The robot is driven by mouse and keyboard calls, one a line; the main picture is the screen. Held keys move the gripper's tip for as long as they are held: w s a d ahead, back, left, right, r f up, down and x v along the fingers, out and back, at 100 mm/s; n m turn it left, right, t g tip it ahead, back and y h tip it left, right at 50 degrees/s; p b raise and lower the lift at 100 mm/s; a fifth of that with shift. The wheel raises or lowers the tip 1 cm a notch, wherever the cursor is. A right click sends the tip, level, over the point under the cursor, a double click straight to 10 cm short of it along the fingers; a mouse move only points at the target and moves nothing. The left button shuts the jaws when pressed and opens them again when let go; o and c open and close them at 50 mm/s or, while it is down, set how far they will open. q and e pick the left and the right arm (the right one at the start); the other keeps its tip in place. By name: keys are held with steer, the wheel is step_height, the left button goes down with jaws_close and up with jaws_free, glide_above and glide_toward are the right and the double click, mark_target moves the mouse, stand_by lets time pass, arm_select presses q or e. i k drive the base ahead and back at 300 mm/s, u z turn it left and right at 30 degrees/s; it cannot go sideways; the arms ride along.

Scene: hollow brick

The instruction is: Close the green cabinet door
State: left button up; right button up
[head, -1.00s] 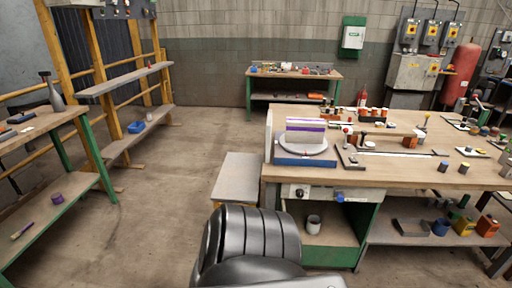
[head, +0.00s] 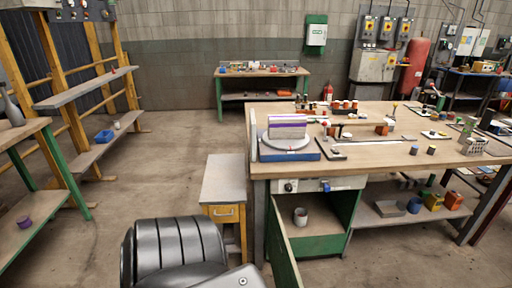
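The green cabinet (head: 320,246) is built in under the left end of the long wooden workbench. Its inside is open to view, with a grey cup (head: 300,216) on its floor. The green door (head: 283,248) stands open, swung out toward me from the cabinet's left side, and I see it at a steep angle. Its lower part runs off the bottom of the picture. Neither of my grippers is in view.
A shelf with several boxes (head: 433,201) is right of the cabinet. A green-legged table (head: 20,231) is at the far left. The floor between is clear.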

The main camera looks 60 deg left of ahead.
mark_target(286, 274)
steer(key=u, duration=1.8)
steer(key=i, duration=0.5)
steer(key=z, duration=2.1)
steer(key=k, duration=1.15)
steer(key=u, duration=1.25)
steer(key=i, duration=0.1)
